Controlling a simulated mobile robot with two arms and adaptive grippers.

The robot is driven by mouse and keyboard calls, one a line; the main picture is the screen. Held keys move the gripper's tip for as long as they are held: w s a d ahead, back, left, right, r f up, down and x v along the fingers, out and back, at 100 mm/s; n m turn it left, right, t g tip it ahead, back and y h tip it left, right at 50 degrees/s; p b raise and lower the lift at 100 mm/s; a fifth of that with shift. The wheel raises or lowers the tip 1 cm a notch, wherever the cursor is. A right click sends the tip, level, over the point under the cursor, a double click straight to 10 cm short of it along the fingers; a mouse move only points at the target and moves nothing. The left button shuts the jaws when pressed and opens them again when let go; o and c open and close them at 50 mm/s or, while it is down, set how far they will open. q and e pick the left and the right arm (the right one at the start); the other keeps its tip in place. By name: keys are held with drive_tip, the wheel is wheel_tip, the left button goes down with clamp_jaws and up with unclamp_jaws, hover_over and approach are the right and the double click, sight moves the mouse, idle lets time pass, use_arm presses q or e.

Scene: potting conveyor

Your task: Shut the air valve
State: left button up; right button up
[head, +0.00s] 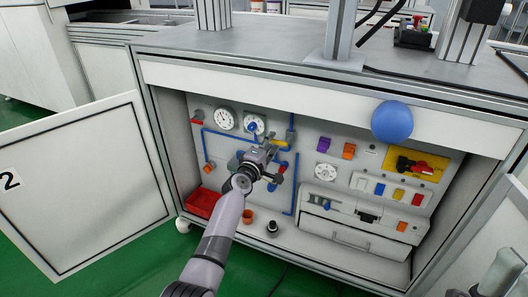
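Inside the open cabinet, a grey panel (228,165) carries blue air lines (215,133) and two round gauges (225,119) at its upper left.
A yellow plate with a red switch (415,166) is on the panel's right. A blue ball (392,121) shows before the cabinet's upper edge. A red bin (203,202) and an orange cup (248,216) stand on the cabinet floor. The left door (80,185) stands open.

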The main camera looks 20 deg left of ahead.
use_arm(q)
drive_tip(key=s, duration=1.1)
drive_tip(key=shift+s+a, duration=0.25)
drive_tip(key=shift+s, duration=0.1)
